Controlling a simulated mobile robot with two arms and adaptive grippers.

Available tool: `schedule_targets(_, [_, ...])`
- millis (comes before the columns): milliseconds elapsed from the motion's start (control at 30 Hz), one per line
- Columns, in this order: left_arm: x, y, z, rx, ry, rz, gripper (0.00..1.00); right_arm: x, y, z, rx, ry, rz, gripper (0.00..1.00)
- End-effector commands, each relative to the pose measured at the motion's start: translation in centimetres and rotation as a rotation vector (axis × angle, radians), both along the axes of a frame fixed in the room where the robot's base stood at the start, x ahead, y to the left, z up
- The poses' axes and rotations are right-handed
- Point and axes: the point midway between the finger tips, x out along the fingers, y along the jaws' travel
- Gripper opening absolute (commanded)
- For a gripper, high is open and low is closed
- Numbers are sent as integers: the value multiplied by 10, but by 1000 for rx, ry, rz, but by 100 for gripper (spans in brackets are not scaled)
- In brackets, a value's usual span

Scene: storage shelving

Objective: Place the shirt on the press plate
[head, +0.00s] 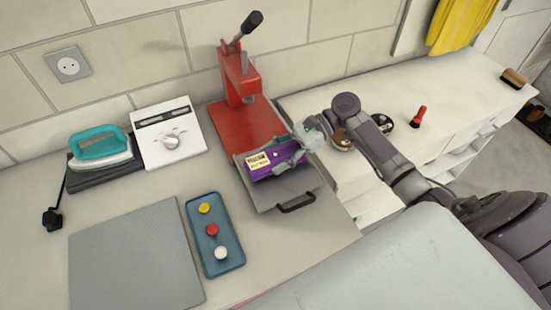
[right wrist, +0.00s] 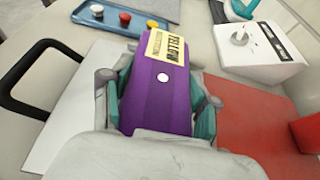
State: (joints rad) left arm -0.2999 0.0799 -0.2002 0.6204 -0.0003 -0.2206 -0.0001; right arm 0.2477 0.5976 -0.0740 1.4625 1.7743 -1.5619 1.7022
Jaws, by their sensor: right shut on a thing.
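The purple shirt (head: 272,167) is a folded block with a yellow label that seems to read "YELLOW" and a white dot. My right gripper (head: 290,160) is shut on it; the right wrist view shows the shirt (right wrist: 160,95) between the fingers (right wrist: 157,100). The shirt is over the grey press plate (head: 262,201) of the red press (head: 238,125). I cannot tell whether it touches the plate. The plate has a black handle (head: 296,203) at its front. The gripper hides part of the shirt and plate. My left gripper is not in view.
A blue tray (head: 232,264) holds yellow, red and white knobs left of the plate. A grey mat (head: 135,255), a teal iron (head: 100,147) and a white dial box (head: 168,138) are further left. A yellow cloth (head: 460,25) hangs at upper right. A red-handled tool (head: 418,117) lies on the right counter.

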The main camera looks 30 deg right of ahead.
Motion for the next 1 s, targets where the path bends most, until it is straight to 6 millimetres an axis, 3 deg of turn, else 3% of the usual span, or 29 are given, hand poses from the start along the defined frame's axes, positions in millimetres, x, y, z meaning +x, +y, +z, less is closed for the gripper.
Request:
schedule_targets(133, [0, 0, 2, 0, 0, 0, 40, 0, 0, -16, 1, 1, 0, 22])
schedule_targets(500, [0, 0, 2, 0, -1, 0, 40, 0, 0, -20, 0, 1, 0, 22])
schedule_targets(533, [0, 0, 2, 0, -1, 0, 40, 0, 0, -20, 0, 0, 0, 63])
schedule_targets(667, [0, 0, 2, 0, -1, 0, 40, 0, 0, -20, 0, 0, 0, 85])
schedule_targets(1000, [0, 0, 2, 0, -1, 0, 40, 0, -1, -18, 0, -1, -1, 85])
